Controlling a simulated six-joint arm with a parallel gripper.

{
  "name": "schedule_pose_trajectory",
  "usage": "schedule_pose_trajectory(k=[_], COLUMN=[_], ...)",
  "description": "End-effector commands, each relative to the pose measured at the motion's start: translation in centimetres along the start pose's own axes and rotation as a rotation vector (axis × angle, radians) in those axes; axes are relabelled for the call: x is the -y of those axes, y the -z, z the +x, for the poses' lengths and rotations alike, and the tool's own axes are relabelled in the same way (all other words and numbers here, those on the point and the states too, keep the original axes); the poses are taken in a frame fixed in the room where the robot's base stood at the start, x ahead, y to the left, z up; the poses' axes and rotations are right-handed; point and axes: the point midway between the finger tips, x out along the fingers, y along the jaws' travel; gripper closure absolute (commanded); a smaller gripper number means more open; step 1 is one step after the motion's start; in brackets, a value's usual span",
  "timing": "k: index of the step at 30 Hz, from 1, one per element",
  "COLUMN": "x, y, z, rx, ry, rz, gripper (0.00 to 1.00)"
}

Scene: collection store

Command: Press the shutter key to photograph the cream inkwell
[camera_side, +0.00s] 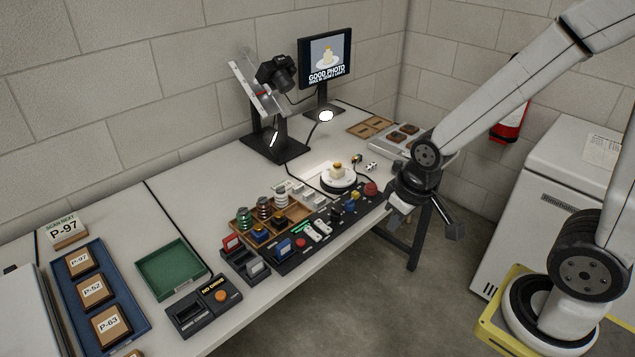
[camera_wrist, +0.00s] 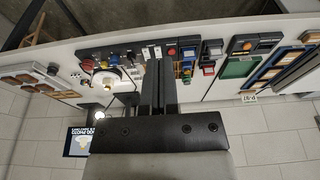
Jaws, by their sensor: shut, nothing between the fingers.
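The cream inkwell (camera_side: 338,172) with an orange-brown top stands on a round white turntable (camera_side: 349,187) in the side view. It also shows in the wrist view (camera_wrist: 113,59), left of the fingers. A camera (camera_side: 277,72) on a black stand points toward it. The monitor (camera_side: 326,57) shows the inkwell's picture and the words "GOOD PHOTO". A black key panel (camera_side: 290,262) with several coloured keys runs along the table's front edge; I cannot tell which is the shutter key. My gripper (camera_wrist: 158,62) is shut and empty, above the table's front edge, apart from the inkwell.
A red dome button (camera_side: 370,188) sits right of the turntable. A wooden tray (camera_side: 243,223) with spools, a green tray (camera_side: 170,268), a black box with an orange button (camera_side: 205,305) and a blue tray (camera_side: 134,316) with labelled boxes stand leftward. Bare table lies behind the green tray.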

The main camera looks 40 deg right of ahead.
Motion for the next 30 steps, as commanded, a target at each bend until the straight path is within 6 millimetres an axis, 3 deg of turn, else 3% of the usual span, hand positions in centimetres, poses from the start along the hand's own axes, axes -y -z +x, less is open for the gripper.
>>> schedule_pose_trajectory(k=[8,14,30], x=[0.0,-0.2,-0.7], y=[0.3,1.9,11.4], z=[0.1,0.8,6.2], rx=[-0.006,-0.036,-0.240], ry=[-0.001,-0.009,-0.059], rz=[-0.009,-0.058,-0.402], gripper=[1.00,1.00,1.00])
